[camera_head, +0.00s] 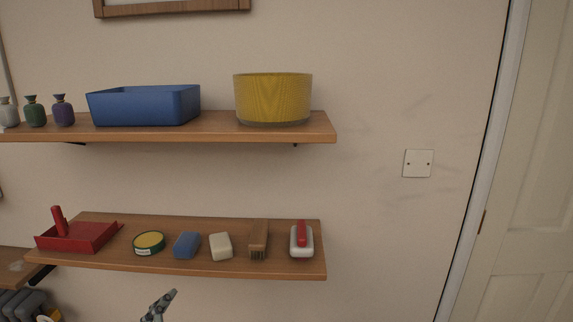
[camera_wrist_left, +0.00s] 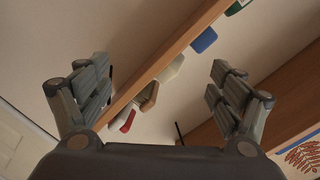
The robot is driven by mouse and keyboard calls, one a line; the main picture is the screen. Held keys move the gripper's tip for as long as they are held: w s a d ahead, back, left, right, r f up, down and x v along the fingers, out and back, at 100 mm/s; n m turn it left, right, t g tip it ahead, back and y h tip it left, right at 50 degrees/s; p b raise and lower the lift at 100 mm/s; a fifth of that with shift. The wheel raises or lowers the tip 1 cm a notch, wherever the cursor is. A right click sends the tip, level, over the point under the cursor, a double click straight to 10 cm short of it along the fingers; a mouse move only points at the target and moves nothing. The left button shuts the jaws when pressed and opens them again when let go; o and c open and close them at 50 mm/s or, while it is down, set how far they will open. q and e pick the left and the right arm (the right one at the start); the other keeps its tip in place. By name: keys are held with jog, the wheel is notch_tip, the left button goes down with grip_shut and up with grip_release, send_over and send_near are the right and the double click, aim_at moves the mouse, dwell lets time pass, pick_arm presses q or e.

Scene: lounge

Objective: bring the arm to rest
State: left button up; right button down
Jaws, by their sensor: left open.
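My left gripper (camera_head: 158,305) shows at the bottom edge of the head view, below the lower shelf (camera_head: 190,265), with most of its arm out of the picture. In the left wrist view its two fingers (camera_wrist_left: 160,90) are spread wide apart with nothing between them. The shelf edge and the small things on it lie beyond the fingers in that tilted view. My right gripper is in neither view.
The lower shelf holds a red dustpan (camera_head: 75,238), a yellow tin (camera_head: 149,243), a blue block (camera_head: 187,245), a pale block (camera_head: 221,246), and brushes (camera_head: 258,240). The upper shelf (camera_head: 200,132) holds a blue bin (camera_head: 145,106), a yellow basket (camera_head: 272,98) and small bottles.

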pick_arm(q)
jog(key=s+f+n+g, duration=0.4)
jog(key=s+f+g, duration=0.3)
jog(key=s+f, duration=0.45)
jog(key=s+f+n+g, duration=0.5)
jog(key=s+f, duration=0.4)
jog(key=s, duration=0.6)
notch_tip(320, 180, down, 26)
jog(key=s+m+g, duration=0.1)
jog(key=s+g, duration=0.1)
jog(key=s+a+f+g, duration=0.1)
jog(key=s+a+f, duration=0.2)
jog(key=s+f, duration=1.2)
jog(key=shift+s+f, duration=0.15)
jog(key=shift+s, duration=0.75)
